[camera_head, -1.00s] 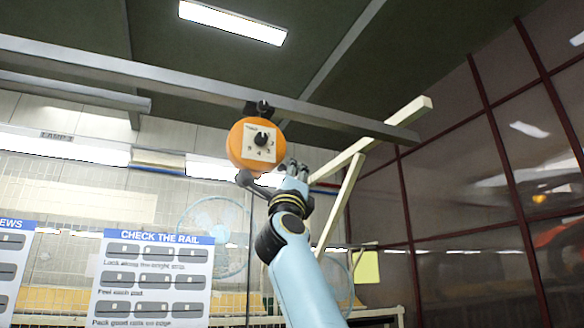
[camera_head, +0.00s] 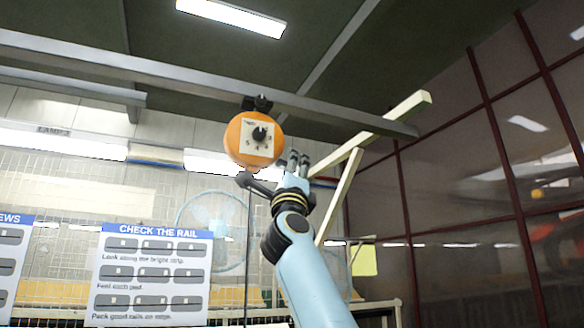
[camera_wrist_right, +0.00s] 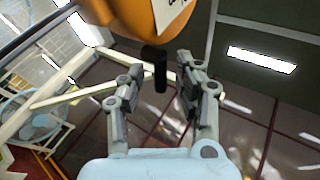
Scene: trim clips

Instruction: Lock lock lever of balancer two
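One orange balancer (camera_head: 252,140) with a pale dial plate hangs from the overhead rail; its number is not readable. Its underside (camera_wrist_right: 140,18) fills the top of the right wrist view. A short black lever (camera_wrist_right: 154,68) sticks out from it there, between the two fingers of my right gripper (camera_wrist_right: 156,80). The fingers are apart, with gaps on both sides of the lever. In the head view my right gripper (camera_head: 298,160) is at the lower right of the balancer, fingers pointing up. A dark rod with a round end (camera_head: 246,180) shows below the balancer. My left gripper is out of view.
The grey rail (camera_head: 345,117) crosses above the balancer, and a pale beam (camera_head: 385,127) with a brace slants behind my right arm. A thin cable hangs below the balancer. A "CHECK THE RAIL" poster (camera_head: 150,275) and a fan (camera_head: 212,230) are behind.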

